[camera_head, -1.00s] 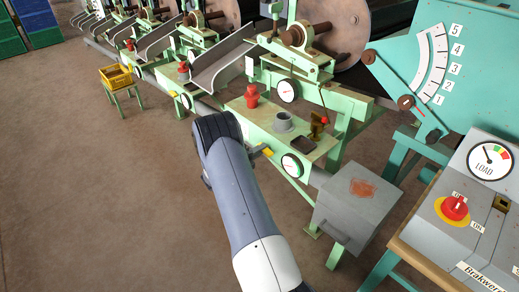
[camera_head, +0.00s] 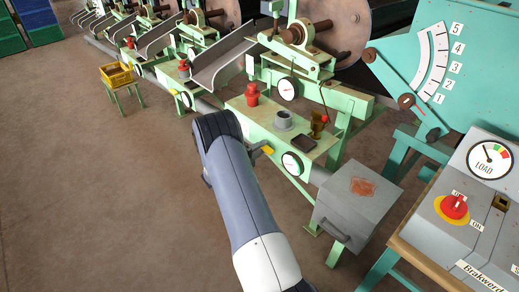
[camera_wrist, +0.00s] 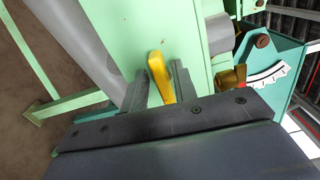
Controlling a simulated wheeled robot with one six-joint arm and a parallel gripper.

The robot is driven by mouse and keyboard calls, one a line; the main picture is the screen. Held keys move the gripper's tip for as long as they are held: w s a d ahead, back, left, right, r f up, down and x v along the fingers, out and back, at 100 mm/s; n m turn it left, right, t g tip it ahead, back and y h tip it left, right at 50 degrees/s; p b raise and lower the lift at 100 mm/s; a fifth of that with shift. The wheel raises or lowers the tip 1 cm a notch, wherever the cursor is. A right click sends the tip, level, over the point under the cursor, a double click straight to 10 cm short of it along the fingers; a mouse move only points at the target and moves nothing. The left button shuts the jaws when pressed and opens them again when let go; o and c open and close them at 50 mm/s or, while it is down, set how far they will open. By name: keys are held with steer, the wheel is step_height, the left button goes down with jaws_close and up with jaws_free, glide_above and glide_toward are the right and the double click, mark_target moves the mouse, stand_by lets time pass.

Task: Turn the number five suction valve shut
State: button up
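A yellow valve handle (camera_head: 267,150) sticks out at the front left of the nearest green machine, beside the lower gauge. In the wrist view the yellow handle (camera_wrist: 158,75) stands between the two dark fingers of my gripper (camera_wrist: 161,86). The fingers are apart, with a gap at the left of the handle and a narrower one at the right. The handle's lower end is hidden behind the gripper body. In the head view my gripper (camera_head: 257,152) is mostly hidden behind my arm. No valve number is legible.
A grey pipe (camera_wrist: 93,45) runs close at the left of the fingers. A round gauge (camera_head: 292,163) and a grey box (camera_head: 352,205) stand right of my gripper. A control desk (camera_head: 462,220) is at the far right.

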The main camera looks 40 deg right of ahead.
steer(key=shift+o, duration=0.6)
steer(key=a, duration=1)
steer(key=shift+s+a, duration=0.4)
steer(key=shift+s, duration=0.05)
steer(key=d, duration=1.1)
steer(key=shift+w, duration=0.45)
steer(key=shift+m, duration=0.3)
steer(key=shift+a, duration=0.15)
